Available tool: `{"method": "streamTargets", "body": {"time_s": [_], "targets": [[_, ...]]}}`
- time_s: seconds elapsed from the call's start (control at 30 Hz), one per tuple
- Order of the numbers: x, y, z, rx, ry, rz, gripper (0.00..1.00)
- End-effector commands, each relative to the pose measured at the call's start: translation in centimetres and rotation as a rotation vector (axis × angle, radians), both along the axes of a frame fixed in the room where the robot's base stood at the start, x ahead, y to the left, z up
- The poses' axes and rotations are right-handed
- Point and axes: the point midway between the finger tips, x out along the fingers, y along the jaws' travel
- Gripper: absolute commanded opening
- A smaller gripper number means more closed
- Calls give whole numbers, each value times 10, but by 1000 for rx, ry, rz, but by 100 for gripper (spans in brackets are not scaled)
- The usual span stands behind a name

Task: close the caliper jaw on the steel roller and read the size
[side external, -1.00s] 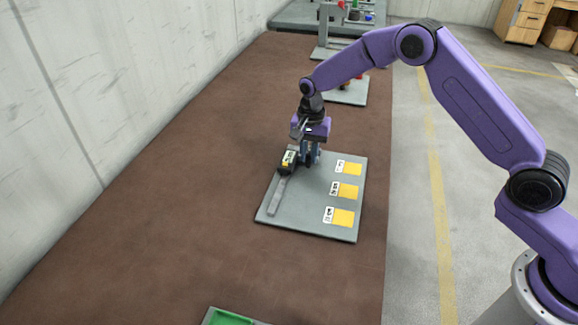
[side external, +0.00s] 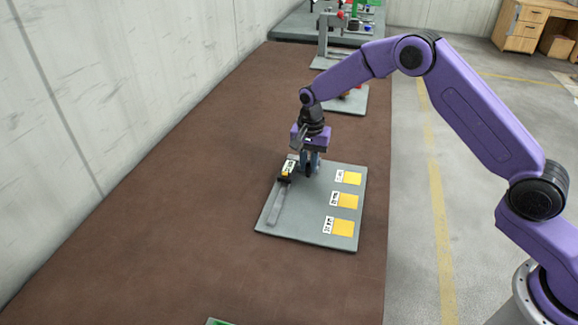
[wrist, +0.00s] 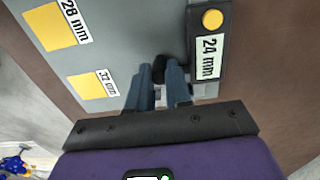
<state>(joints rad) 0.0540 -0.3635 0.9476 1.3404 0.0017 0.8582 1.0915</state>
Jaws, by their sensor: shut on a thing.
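The caliper has a grey beam (side external: 275,212) lying along the left of a grey plate. Its dark slider head (side external: 287,178) sits at the far end; in the wrist view its display (wrist: 208,58) reads "24 mm", beside a round yellow button (wrist: 212,18). My gripper (side external: 308,172) is low over the plate, right of the head. In the wrist view its blue-grey fingers are shut on a dark rounded piece (wrist: 159,66) beside the display. I cannot tell if this is part of the caliper jaw. I cannot make out the steel roller; the fingers may hide it.
The grey plate (side external: 308,220) has several yellow squares along its right, with size labels; the wrist view shows "28 mm" (wrist: 74,18) and "32 mm" (wrist: 107,81). Another plate and jacks (side external: 333,45) stand farther back. The brown bench (side external: 180,200) to the left is clear.

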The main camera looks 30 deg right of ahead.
Motion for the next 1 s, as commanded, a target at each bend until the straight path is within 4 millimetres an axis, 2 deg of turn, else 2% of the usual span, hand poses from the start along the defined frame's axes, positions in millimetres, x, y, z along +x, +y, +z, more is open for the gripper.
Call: {"method": "streamTargets", "body": {"time_s": [0.03, 0.13, 0.17, 0.2, 0.53, 1.0], "targets": [[6, -8, 1, -1, -16, -10, 0], [6, -8, 1, -1, -16, -10, 0], [6, -8, 1, -1, -16, -10, 29], [6, -8, 1, -1, -16, -10, 34], [3, -3, 4, 0, -8, -4, 34], [2, -2, 51, 1, -8, -3, 34]]}}
